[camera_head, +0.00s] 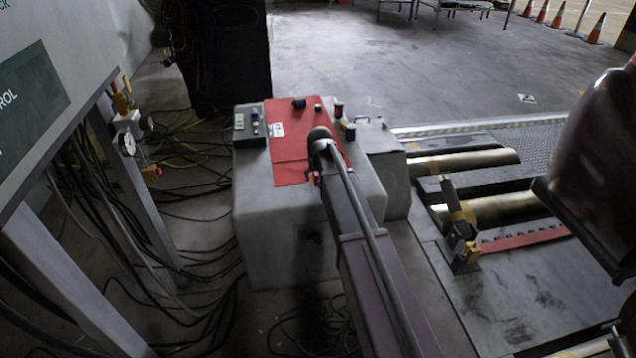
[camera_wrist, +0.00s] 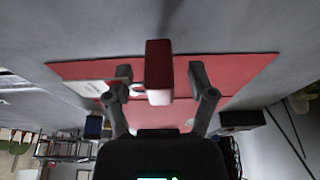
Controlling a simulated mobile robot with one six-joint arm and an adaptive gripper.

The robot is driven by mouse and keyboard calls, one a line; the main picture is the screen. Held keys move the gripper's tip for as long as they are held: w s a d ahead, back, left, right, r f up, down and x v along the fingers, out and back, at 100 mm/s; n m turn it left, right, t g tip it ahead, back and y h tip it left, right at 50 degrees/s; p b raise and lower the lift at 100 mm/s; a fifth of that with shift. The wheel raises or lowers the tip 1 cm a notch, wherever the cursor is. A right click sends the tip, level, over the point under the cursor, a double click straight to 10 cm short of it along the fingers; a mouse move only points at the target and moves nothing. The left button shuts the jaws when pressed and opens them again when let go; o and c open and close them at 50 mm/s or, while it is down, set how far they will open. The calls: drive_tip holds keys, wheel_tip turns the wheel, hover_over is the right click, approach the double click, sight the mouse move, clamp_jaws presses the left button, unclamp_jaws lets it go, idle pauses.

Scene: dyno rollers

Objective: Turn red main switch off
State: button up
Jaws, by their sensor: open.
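The red main switch (camera_wrist: 158,72) shows in the wrist view as an upright red block in front of a red panel (camera_wrist: 235,72). My gripper (camera_wrist: 159,82) is open, with one finger on each side of the switch and a visible gap to both. Whether the fingertips reach past its far end is unclear. In the head view the red panel (camera_head: 290,172) lies on top of a grey cabinet (camera_head: 285,235).
Several small knobs and buttons, including a black knob (camera_head: 299,103), stand along the panel's far edge. A grey button box (camera_head: 249,126) sits left of it. Cables (camera_head: 195,185) cover the floor at left. Rollers (camera_head: 465,160) and a metal bracket (camera_head: 460,235) are at right.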

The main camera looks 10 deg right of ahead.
drive_tip(key=shift+b+x, duration=0.55)
drive_tip(key=shift+x, duration=0.35)
clamp_jaws()
